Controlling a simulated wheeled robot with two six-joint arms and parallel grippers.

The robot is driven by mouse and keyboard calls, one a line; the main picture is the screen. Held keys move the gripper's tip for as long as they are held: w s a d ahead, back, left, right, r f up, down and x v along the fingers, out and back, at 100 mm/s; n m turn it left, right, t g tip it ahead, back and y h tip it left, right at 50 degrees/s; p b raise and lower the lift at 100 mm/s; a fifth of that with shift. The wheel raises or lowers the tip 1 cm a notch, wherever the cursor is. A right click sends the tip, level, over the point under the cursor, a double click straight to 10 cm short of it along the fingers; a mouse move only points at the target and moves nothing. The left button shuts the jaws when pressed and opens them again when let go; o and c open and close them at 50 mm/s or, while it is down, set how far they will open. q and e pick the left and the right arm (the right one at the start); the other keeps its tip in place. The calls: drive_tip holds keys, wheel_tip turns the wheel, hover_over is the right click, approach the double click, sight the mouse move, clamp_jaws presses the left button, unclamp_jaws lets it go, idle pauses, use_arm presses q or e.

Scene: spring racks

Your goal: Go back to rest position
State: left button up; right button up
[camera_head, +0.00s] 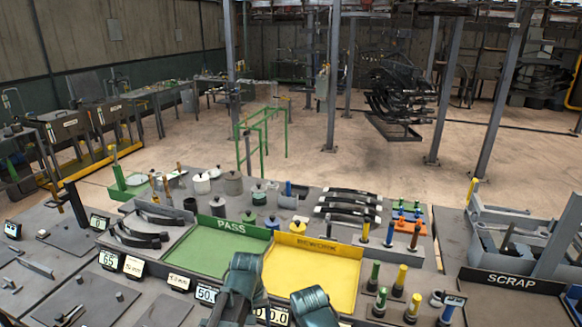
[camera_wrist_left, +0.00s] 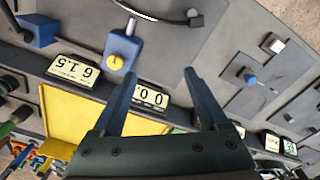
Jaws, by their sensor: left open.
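In the left wrist view my left gripper (camera_wrist_left: 161,73) is open, its two dark fingers spread apart with nothing held between them. Beyond the fingers lie a small number display (camera_wrist_left: 150,97) and the grey bench top. In the head view two dark teal parts of my arms rise at the bottom centre, in front of the yellow REWORK tray (camera_head: 330,280) and the green PASS tray (camera_head: 208,247). I cannot make out gripper fingers there. My right gripper does not show. Both trays look empty.
Curved dark springs lie on racks at the left (camera_head: 140,237) and behind the REWORK tray (camera_head: 345,205). Coloured posts (camera_head: 398,282) stand at the right, near the SCRAP bin (camera_head: 512,282). A blue block (camera_wrist_left: 122,50) stands near the left finger. Open floor lies beyond the bench.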

use_arm(q)
drive_tip(key=s+a+m, duration=0.2)
drive_tip(key=s+a, duration=0.4)
drive_tip(key=a, duration=0.1)
use_arm(e)
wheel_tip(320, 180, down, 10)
drive_tip(key=b, duration=1)
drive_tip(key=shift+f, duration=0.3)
use_arm(q)
drive_tip(key=s+d+f+m+y, duration=0.1)
drive_tip(key=s+d+f+m, duration=0.3)
drive_tip(key=d+f, duration=0.6)
drive_tip(key=shift+s+d+f+g, duration=0.15)
drive_tip(key=shift+s+d+g, duration=0.15)
drive_tip(key=shift+s+d, duration=0.35)
drive_tip(key=shift+s+a, duration=0.15)
